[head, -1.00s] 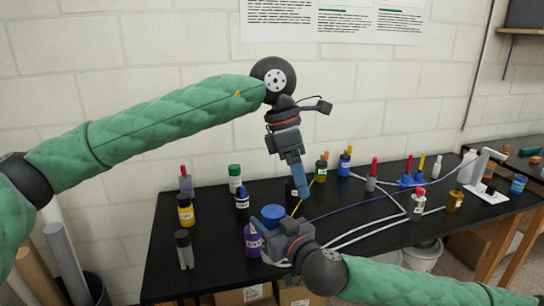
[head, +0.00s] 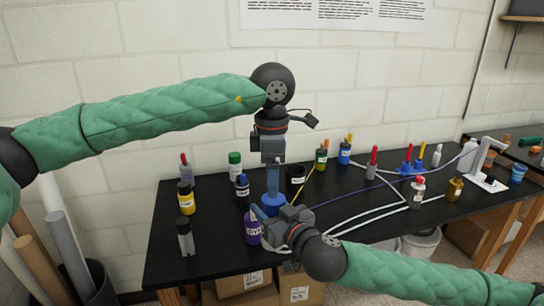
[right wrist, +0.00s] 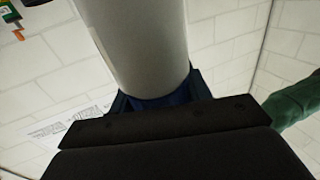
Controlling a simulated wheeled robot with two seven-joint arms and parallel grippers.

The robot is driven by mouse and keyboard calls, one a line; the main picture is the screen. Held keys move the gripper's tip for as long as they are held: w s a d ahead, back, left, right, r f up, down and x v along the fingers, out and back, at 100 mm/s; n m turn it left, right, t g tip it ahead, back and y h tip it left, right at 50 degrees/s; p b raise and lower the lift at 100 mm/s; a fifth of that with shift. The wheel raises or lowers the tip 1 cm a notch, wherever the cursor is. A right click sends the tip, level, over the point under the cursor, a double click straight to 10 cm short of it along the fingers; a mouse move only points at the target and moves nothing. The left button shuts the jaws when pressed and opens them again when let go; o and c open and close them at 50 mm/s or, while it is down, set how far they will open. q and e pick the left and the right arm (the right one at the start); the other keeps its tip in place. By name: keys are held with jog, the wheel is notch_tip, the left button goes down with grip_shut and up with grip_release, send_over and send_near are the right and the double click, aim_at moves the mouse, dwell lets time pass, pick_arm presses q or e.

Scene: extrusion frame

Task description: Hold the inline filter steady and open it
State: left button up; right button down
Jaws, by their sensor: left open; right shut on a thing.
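The inline filter has a blue cap (head: 274,207) that shows in the head view just beyond my right gripper. In the right wrist view its pale grey cylindrical body (right wrist: 140,40) rises out of the jaws. My right gripper (head: 262,220) is shut on the filter; its body is mostly hidden in the head view. My left gripper (head: 272,196) points straight down over the blue cap, with its blue fingertips at the cap. It is open, but I cannot tell whether the fingers touch the cap.
A purple bottle (head: 252,227) stands close to the left of my right gripper. A black cup (head: 295,177) and several capped bottles stand behind and to the left. White tubing (head: 370,226) runs across the black table (head: 220,255).

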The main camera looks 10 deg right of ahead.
pick_arm(q)
jog(key=shift+f, duration=2.35)
jog(key=c, duration=1.2)
jog(key=shift+o, duration=0.3)
jog(key=shift+n, duration=1.6)
jog(key=o, duration=1.1)
jog(key=shift+s, duration=0.1)
jog(key=shift+d, duration=0.1)
jog(key=shift+r, duration=0.1)
